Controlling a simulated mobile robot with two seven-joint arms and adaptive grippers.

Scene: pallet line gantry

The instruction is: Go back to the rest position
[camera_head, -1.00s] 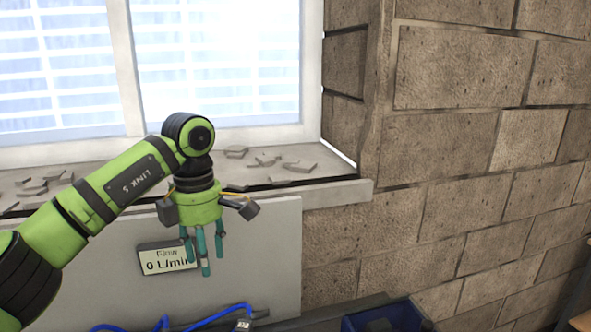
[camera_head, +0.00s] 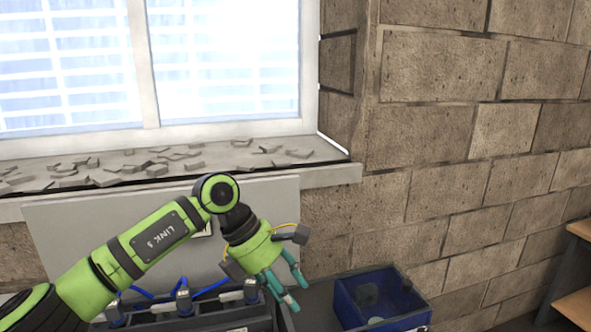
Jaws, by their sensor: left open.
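My left gripper (camera_head: 287,287), green with teal fingers, hangs in the lower middle of the head view. Its fingers are apart with nothing seen between them, and they point down and to the right. It is in front of the grey panel's right edge, to the left of the blue bin. My right gripper is not in view.
A blue bin (camera_head: 352,312) with a few dark items stands at the lower right. A dark rack (camera_head: 190,323) with blue cables lies below my left arm. A wooden shelf (camera_head: 572,303) is at the right edge. Behind are a grey panel (camera_head: 75,238), a rubble-strewn window sill and a block wall.

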